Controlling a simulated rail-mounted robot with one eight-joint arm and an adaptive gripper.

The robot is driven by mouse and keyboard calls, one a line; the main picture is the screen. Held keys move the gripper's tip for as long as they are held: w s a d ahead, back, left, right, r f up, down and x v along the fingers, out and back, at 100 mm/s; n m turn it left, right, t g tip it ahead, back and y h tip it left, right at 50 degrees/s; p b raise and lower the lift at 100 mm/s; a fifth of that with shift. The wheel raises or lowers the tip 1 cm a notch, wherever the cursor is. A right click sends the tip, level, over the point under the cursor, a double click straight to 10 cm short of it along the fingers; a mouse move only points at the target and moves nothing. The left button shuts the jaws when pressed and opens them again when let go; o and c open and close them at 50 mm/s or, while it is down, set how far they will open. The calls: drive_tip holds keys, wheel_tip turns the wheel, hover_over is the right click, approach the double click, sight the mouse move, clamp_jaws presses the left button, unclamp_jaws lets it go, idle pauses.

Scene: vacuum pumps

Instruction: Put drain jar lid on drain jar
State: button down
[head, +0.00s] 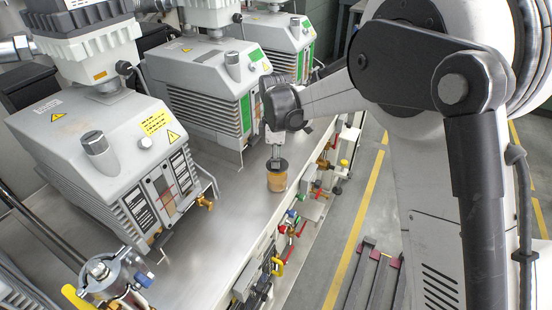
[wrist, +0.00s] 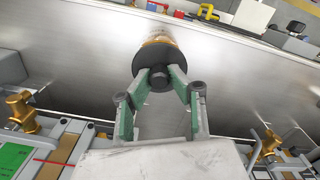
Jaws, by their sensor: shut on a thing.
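The drain jar (head: 277,182) is a small amber jar standing on the steel bench top near its right edge. The dark round drain jar lid (head: 278,167) is at the jar's mouth. I cannot tell whether it is fully seated or slightly above. My gripper (head: 276,157) points down from above and is shut on the lid. In the wrist view, the green-padded fingers (wrist: 160,80) grip the knob of the lid (wrist: 176,92). The jar (wrist: 158,40) shows beyond the lid, largely hidden by it.
Grey vacuum pumps (head: 110,160) stand in a row along the left of the steel bench (head: 225,225). Valves with coloured handles (head: 290,230) line the bench's right side. The bench top around the jar is clear. A yellow floor line (head: 355,250) runs beyond the edge.

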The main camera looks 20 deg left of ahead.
drive_tip(key=shift+f+b, duration=0.5)
drive_tip(key=shift+f, duration=0.2)
idle(0.4)
drive_tip(key=c, duration=1.5)
unclamp_jaws()
wheel_tip(320, 180, up, 12)
drive_tip(key=shift+d, duration=0.1)
